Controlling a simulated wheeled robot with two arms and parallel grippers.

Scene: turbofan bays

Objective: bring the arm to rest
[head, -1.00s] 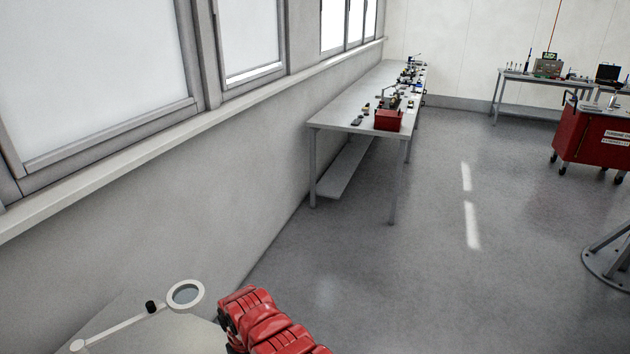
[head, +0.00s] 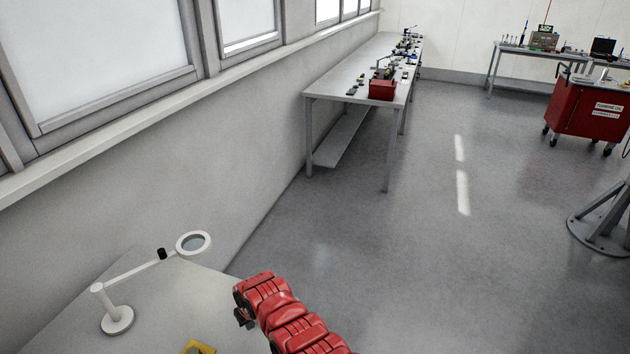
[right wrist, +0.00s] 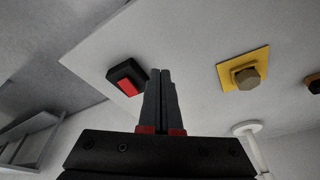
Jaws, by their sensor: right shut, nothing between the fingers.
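My right arm, red with dark joints, comes in at the bottom middle of the head view. Its gripper shows only as a small dark part (head: 243,318) beside the near bench's edge, mostly hidden by the arm. In the right wrist view the two dark fingers (right wrist: 160,78) are together with nothing between them. My left arm and gripper are not in view.
The near bench (head: 60,310) carries a magnifier lamp (head: 117,318) and a yellow plate (head: 199,348). In the right wrist view a black and red block (right wrist: 127,77) lies near its edge. A long bench (head: 345,85) with a red bin stands along the wall. The floor between is clear.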

